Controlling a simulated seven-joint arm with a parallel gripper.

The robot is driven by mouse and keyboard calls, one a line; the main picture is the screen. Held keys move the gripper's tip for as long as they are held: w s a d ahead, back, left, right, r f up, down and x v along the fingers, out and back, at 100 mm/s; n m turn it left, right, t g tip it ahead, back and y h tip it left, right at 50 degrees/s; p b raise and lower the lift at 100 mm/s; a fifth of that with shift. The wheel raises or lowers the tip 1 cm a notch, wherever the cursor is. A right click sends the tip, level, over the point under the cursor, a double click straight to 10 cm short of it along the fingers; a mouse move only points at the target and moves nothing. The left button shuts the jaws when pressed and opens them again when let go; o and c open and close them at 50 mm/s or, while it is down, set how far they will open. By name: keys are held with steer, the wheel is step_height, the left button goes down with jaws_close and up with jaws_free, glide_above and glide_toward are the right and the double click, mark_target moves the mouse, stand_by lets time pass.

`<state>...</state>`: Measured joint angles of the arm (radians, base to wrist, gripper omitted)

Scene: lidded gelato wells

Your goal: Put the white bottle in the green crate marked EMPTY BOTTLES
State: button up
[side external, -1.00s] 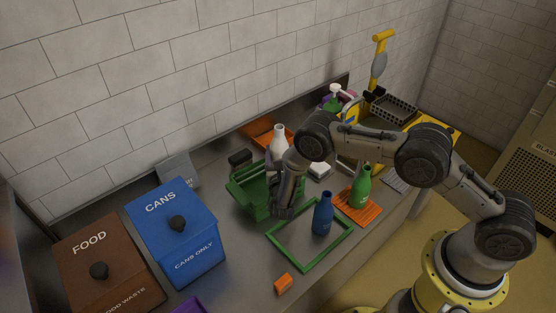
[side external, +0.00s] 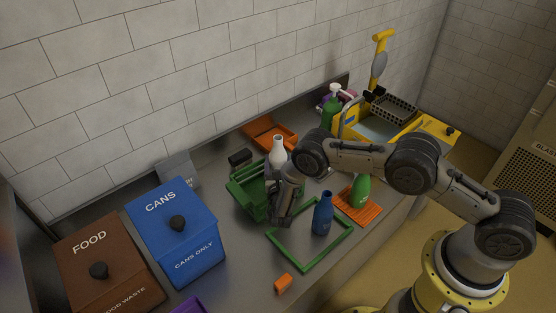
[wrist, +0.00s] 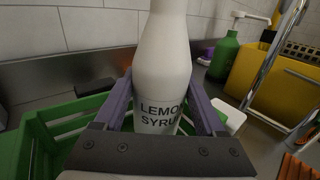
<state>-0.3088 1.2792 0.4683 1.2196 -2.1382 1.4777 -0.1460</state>
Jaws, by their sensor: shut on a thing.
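The white bottle (side external: 278,152), labelled LEMON SYRUP, is upright in my gripper. In the wrist view the bottle (wrist: 165,60) stands between the two fingers of my gripper (wrist: 164,92), which is shut on it. The green crate (side external: 238,190) sits on the counter, partly hidden behind my wrist. Its slatted wall also shows to the left of the bottle in the wrist view (wrist: 75,115). The bottle appears over or within the crate's far right part. Its base is hidden, so I cannot tell whether it touches the crate floor. The EMPTY BOTTLES marking is not visible.
Blue CANS (side external: 175,230) and brown FOOD (side external: 100,262) bins stand left. A green frame (side external: 290,262) surrounds a blue bottle (side external: 322,214). A green bottle (side external: 362,190) stands on an orange mat (side external: 350,208). An orange tray (side external: 262,130) lies behind the crate.

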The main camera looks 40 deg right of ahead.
steer(key=shift+f, duration=0.25)
steer(key=o, duration=1.3)
steer(key=shift+s+f, duration=0.15)
steer(key=shift+f, duration=0.05)
steer(key=shift+r, duration=0.1)
steer(key=shift+s+a+r, duration=0.3)
steer(key=shift+a+r, duration=0.05)
steer(key=shift+r, duration=0.2)
steer(key=v, duration=1.1)
steer(key=shift+r, duration=0.25)
